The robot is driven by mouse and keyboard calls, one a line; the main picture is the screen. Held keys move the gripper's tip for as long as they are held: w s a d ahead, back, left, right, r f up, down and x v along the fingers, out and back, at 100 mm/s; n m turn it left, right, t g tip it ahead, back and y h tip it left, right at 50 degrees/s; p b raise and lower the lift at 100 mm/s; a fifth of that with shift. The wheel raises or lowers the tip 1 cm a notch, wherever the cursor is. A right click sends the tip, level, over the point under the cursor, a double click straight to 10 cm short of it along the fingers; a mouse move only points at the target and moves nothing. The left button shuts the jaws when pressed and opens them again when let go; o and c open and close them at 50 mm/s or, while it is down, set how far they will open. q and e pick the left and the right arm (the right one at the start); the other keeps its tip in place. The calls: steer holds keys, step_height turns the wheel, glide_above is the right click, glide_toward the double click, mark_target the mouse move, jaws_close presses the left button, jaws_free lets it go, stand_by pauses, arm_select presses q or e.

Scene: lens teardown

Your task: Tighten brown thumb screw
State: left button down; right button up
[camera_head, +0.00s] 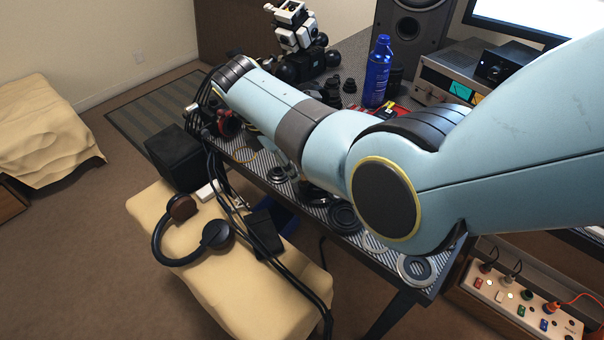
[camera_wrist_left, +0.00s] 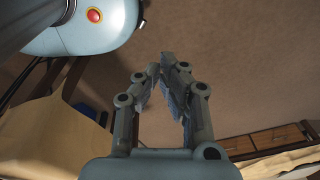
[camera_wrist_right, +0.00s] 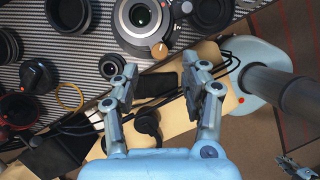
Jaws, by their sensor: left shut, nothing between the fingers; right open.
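The brown thumb screw (camera_wrist_right: 159,50) shows in the right wrist view as a small orange-brown knob on the rim of a silver-and-black lens (camera_wrist_right: 123,25). The lens lies on the striped table top. My right gripper (camera_wrist_right: 160,72) is open and empty, its fingers spread below the screw in that picture. I cannot tell its height above the table. My left gripper (camera_wrist_left: 163,72) is shut and empty, over the brown carpet and away from the table. In the head view my right arm covers much of the table, and I cannot make out the screw.
Black lens rings (camera_wrist_right: 68,12), a small lens part (camera_wrist_right: 111,66) and an orange ring (camera_wrist_right: 70,96) lie around the lens. A blue bottle (camera_head: 378,72) stands farther back. Headphones (camera_head: 214,234) lie on a beige stool (camera_head: 205,290) beside the table, with cables hanging near.

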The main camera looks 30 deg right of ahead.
mark_target(302, 177)
steer(key=b+x, duration=0.1)
steer(key=x, duration=0.4)
steer(key=shift+d+f, duration=0.1)
steer(key=shift+f, duration=0.15)
jaws_close()
